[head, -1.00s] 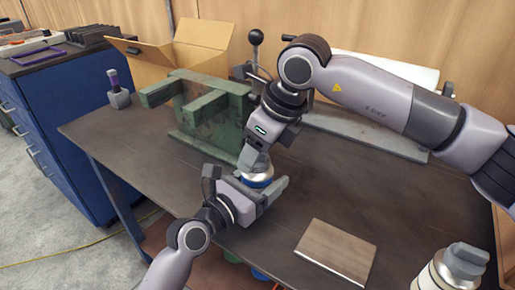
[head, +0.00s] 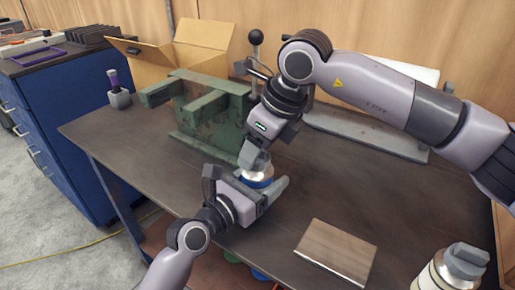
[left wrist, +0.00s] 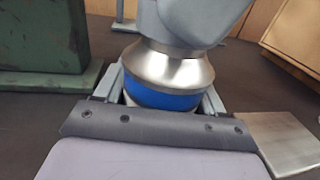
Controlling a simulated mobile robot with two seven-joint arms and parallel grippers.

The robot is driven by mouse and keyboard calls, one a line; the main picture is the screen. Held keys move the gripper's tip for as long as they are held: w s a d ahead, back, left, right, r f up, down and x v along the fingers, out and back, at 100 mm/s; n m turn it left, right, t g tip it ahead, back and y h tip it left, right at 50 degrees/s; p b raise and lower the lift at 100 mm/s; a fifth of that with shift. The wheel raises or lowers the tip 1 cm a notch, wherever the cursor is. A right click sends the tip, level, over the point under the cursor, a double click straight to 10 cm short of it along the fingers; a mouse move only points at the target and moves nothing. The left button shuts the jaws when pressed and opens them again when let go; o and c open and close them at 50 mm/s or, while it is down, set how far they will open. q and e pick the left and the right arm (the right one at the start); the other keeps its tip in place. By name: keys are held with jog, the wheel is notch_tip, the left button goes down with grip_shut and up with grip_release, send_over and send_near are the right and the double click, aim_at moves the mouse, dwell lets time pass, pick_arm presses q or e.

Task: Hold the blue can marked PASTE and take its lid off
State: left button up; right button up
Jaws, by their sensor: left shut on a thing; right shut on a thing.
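The blue can (head: 261,183) stands between the fingers of my left gripper (head: 248,184), which is shut on it. In the left wrist view its blue band (left wrist: 160,98) shows between the two fingers, with a silver, sloping metal top (left wrist: 168,66) above it. No PASTE marking can be read. My right gripper (head: 256,160) comes down from above and is shut at the top of the can. In the left wrist view its grey fingers (left wrist: 196,22) cover the upper end of the metal top, so the lid itself is mostly hidden. No gap shows between the metal top and the blue band.
A green metal fixture (head: 205,115) stands just behind the grippers. A flat plate (head: 335,252) lies at the front right of the dark table (head: 410,190). A white canister (head: 450,275) is at the lower right. An open cardboard box (head: 190,50) is at the back.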

jog(key=shift+r, duration=0.85)
jog(key=shift+r, duration=2)
pick_arm(q)
jog(key=o, duration=1.6)
